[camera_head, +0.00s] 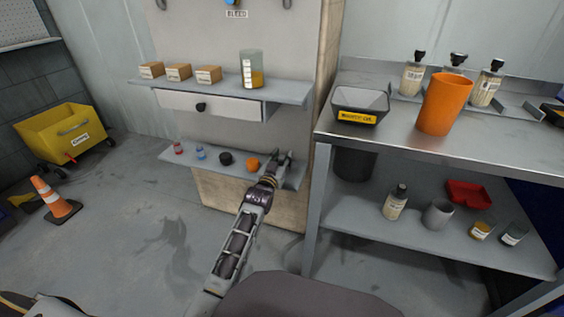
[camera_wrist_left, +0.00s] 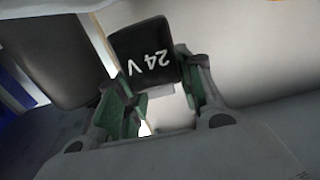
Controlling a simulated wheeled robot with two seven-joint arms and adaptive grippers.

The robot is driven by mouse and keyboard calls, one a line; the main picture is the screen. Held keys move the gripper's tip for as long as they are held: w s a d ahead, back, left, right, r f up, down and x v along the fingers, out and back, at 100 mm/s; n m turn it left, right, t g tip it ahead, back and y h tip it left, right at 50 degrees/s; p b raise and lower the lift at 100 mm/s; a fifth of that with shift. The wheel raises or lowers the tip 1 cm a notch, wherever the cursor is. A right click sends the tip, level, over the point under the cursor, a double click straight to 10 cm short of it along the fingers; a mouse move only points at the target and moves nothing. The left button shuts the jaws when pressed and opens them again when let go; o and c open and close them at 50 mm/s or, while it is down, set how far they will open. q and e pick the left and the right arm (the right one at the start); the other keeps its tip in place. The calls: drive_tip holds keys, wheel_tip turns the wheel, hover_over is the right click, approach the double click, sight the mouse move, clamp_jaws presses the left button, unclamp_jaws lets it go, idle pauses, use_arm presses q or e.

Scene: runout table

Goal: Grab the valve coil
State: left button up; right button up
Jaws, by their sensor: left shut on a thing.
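The valve coil (camera_wrist_left: 145,52), a black block marked "24 V", sits between the fingertips of my left gripper (camera_wrist_left: 160,95) in the left wrist view. The green-padded fingers are shut on its lower part, and a light grey piece shows beneath it. In the head view my left gripper (camera_head: 280,158) is at the right end of the lower wall shelf (camera_head: 185,160). The coil is too small and dark there to tell apart from the fingers. My right gripper is not in view.
On the lower shelf, left of my gripper, are an orange ball (camera_head: 253,164), a black round piece (camera_head: 225,158), and small blue (camera_head: 200,153) and red (camera_head: 178,148) items. A drawer (camera_head: 215,105) hangs above. A metal bench (camera_head: 400,140) stands close on the right.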

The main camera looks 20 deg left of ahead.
sight(282, 157)
use_arm(q)
wheel_tip(282, 157, up, 6)
drive_tip(key=shift+r+p, duration=0.1)
drive_tip(key=shift+p, duration=1.15)
drive_tip(key=shift+r, duration=0.35)
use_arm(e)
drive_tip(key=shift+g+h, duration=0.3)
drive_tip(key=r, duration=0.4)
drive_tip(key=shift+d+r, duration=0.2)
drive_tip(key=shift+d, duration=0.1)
